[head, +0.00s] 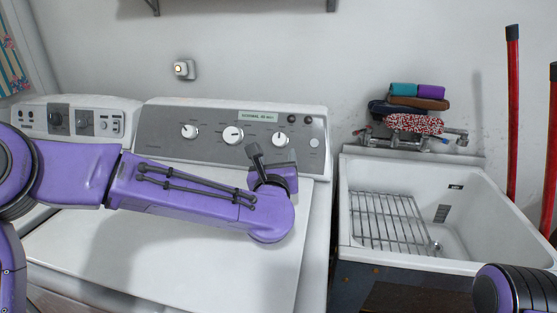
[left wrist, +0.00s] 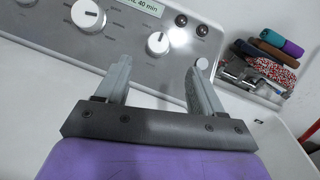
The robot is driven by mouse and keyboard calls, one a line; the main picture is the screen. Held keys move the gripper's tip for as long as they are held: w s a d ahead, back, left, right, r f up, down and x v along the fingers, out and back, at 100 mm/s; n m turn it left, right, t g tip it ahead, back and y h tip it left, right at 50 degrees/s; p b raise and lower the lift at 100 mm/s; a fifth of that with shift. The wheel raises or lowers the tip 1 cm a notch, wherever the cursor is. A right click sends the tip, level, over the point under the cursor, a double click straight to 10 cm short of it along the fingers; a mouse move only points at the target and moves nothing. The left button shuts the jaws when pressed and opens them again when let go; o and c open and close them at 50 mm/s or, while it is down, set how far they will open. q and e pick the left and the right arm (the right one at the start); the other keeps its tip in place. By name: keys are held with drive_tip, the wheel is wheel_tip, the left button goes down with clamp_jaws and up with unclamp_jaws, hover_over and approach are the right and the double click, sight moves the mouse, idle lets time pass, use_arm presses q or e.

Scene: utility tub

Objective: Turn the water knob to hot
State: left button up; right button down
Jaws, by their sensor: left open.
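The washer's control panel (head: 215,153) carries three round white knobs: a left knob (head: 189,131), a middle knob (head: 233,134) and a right knob (head: 279,139). Their labels are too small to read, so I cannot tell which one is the water knob. My left gripper (head: 273,155) is open and empty, in front of the panel just below the right knob. In the left wrist view, the right knob (left wrist: 158,44) appears between the two spread fingers, beyond their tips and apart from them. The middle knob (left wrist: 88,14) is to the left. My right gripper is out of view.
The green display (head: 258,117) sits above the knobs. A white tub sink (head: 400,262) with a wire rack (head: 385,220) stands at right. Folded cloths (head: 415,123) rest over its faucet (head: 375,138). Another white machine (head: 75,104) is at left.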

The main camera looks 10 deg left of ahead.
sight(279, 138)
use_arm(q)
drive_tip(key=shift+w+f, duration=0.15)
drive_tip(key=shift+w, duration=0.15)
drive_tip(key=w+p, duration=0.1)
drive_tip(key=w, duration=0.2)
drive_tip(key=w+a+p, duration=0.1)
drive_tip(key=w, duration=0.2)
drive_tip(key=w+p, duration=0.1)
drive_tip(key=w, duration=0.3)
drive_tip(key=shift+a, duration=0.3)
drive_tip(key=shift+s, duration=0.1)
drive_tip(key=c, duration=1.1)
